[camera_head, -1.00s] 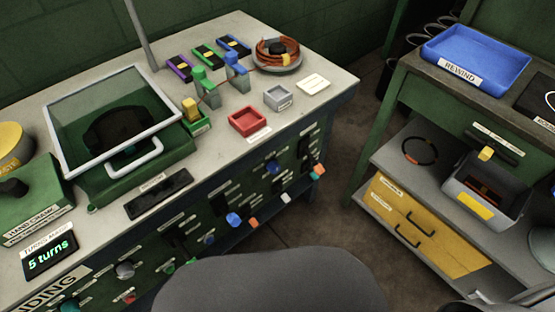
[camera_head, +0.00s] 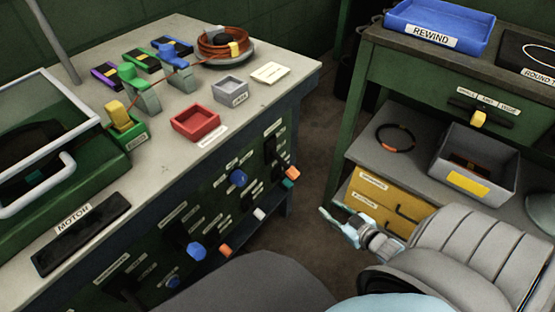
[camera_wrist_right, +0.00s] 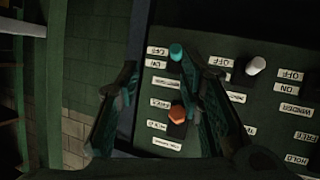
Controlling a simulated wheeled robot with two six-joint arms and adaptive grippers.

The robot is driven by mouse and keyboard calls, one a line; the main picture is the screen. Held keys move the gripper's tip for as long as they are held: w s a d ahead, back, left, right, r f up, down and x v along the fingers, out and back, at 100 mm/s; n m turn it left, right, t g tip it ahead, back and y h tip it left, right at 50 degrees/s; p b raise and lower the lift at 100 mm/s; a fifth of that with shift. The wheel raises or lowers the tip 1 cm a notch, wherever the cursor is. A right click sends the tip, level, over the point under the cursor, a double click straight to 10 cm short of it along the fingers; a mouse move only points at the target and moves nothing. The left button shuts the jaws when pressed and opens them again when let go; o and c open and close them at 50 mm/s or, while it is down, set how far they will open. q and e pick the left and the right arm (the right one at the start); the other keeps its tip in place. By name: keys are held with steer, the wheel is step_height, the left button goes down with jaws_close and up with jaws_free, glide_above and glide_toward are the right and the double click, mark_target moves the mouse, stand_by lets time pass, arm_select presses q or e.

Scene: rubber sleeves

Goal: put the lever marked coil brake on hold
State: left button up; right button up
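The bench's dark green front panel carries several levers with coloured knobs. They include an orange knob (camera_head: 291,172), a teal knob (camera_head: 288,183), a white knob (camera_head: 259,213) and a lower orange knob (camera_head: 226,250). The labels are too small in the head view to tell which is the coil brake. The right wrist view shows an orange knob (camera_wrist_right: 177,113) beside free and hold labels, a teal knob (camera_wrist_right: 177,52) and a white knob (camera_wrist_right: 256,65). My right gripper (camera_head: 335,216) is open and empty, right of the panel; its fingers (camera_wrist_right: 160,65) frame the panel's edge. My left gripper is out of view.
A red tray (camera_head: 195,121), a grey tray (camera_head: 230,89) and a copper coil (camera_head: 222,44) are on the bench top. At right, a shelf unit holds a blue rewind tray (camera_head: 440,22), a grey bin (camera_head: 478,160) and a yellow drawer (camera_head: 375,197). Open floor lies between.

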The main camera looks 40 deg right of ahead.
steer(key=w+a+r+n+t+y+b, duration=0.1)
steer(key=w+r+t+y+b, duration=0.1)
steer(key=w+r, duration=0.1)
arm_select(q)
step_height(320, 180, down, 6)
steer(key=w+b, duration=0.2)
arm_select(e)
steer(key=n+t+y, duration=0.2)
glide_toward(283, 166)
steer(key=b+x, duration=0.1)
steer(key=x, duration=0.2)
steer(key=f+b+x, duration=0.1)
steer(key=x, duration=0.2)
steer(key=d+b+x, duration=0.1)
steer(key=x, duration=0.3)
steer(key=shift+w+f, duration=0.1)
steer(key=shift+f, duration=0.3)
steer(key=shift+w+r+b, duration=0.1)
steer(key=shift+w+b, duration=0.2)
steer(key=shift+w, duration=0.2)
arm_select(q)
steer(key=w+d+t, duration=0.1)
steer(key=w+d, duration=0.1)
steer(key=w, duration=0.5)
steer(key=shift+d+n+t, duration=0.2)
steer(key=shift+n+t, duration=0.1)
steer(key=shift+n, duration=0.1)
arm_select(e)
steer(key=shift+c, duration=0.6)
